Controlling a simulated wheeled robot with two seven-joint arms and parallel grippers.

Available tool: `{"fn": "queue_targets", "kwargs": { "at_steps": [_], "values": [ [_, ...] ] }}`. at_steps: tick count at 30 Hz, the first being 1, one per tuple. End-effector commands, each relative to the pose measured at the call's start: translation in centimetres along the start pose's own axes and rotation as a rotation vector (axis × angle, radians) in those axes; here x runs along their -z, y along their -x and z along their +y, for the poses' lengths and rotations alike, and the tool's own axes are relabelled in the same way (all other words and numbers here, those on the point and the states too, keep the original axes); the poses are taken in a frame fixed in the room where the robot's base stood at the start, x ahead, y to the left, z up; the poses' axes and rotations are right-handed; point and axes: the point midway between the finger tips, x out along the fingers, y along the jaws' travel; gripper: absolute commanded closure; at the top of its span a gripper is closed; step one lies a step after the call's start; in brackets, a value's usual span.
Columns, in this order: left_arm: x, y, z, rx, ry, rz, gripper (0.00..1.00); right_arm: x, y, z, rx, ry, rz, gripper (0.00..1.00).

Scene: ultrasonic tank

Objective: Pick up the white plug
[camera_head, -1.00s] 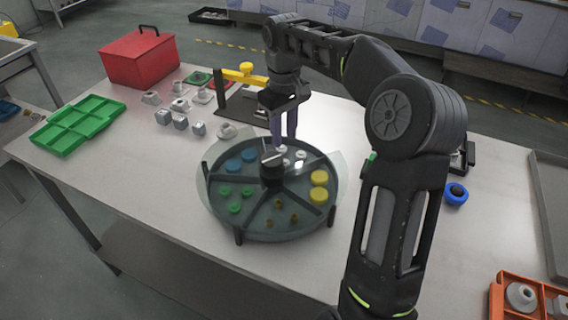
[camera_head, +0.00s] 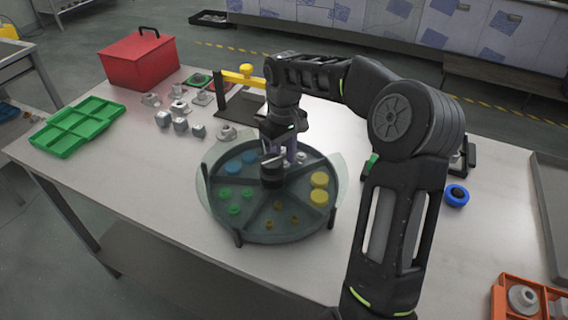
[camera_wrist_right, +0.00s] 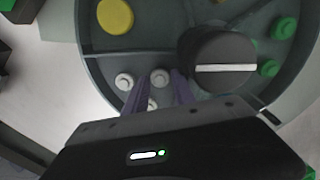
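The white plugs lie in one compartment of the round dark tray (camera_head: 240,238). In the right wrist view I see a white plug (camera_wrist_right: 160,77) between the fingertips, another (camera_wrist_right: 125,80) left of the fingers, and a third (camera_wrist_right: 151,104) partly hidden behind the gripper body. In the head view one white plug (camera_head: 301,156) shows right of the gripper. My right gripper (camera_head: 285,153) points down into that compartment; its purple fingers (camera_wrist_right: 158,86) are apart, with no visible grip on a plug. My left gripper is not in view.
A black central knob (camera_head: 272,180) stands close beside the gripper. Other compartments hold yellow (camera_head: 319,197), blue, green and brass-coloured parts. A clear cover surrounds the tray. Grey metal parts (camera_head: 180,125), a red box (camera_head: 140,62) and a green tray (camera_head: 78,127) stand to the left.

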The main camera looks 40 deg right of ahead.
Motion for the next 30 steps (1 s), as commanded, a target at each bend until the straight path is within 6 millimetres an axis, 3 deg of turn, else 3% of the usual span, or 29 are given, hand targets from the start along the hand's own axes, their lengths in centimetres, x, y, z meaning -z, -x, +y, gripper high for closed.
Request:
{"fn": "queue_targets", "kwargs": {
  "at_steps": [18,30],
  "values": [
    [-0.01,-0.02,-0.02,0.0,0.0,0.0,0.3,0.03,-0.07,0.03,-0.001,-0.001,0.001,0.7],
    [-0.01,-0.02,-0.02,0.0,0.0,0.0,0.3,0.03,-0.07,0.03,-0.001,-0.001,0.001,1.0]
  ]
}}
